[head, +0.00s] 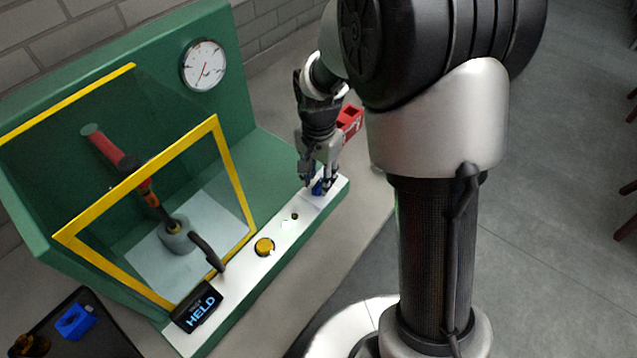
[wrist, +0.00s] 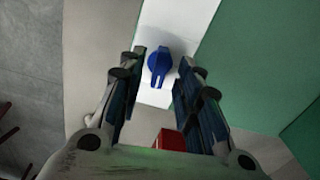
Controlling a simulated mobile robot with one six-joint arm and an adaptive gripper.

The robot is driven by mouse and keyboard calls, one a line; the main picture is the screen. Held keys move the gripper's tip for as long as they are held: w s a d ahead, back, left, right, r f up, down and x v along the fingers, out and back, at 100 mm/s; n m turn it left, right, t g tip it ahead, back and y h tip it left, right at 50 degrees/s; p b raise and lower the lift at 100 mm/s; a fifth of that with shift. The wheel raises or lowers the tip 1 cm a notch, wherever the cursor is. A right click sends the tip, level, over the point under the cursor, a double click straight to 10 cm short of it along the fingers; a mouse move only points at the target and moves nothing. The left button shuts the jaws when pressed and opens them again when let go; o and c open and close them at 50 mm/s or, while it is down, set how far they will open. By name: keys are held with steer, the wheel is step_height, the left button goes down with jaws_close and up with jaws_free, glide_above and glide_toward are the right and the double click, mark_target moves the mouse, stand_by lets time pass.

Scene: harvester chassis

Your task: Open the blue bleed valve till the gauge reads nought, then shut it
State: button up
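The blue bleed valve (head: 318,188) sits at the far right end of the white panel strip (head: 234,283). In the wrist view the blue valve (wrist: 159,66) lies between my fingertips, with a visible gap on each side. My gripper (head: 321,176) points down over it and is open; its two fingers also show in the wrist view (wrist: 161,60). The round white gauge (head: 204,64) is on the green back wall. Its thin red needle points down and slightly left; the numbers are too small to read.
A yellow-framed clear guard (head: 217,135) stands before a red-handled tool (head: 113,149). A red object (head: 350,122) is behind my gripper. A blue block (head: 75,322) lies on a dark tray.

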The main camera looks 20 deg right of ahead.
steer(key=shift+f, duration=0.75)
steer(key=shift+c, duration=0.3)
jaws_close()
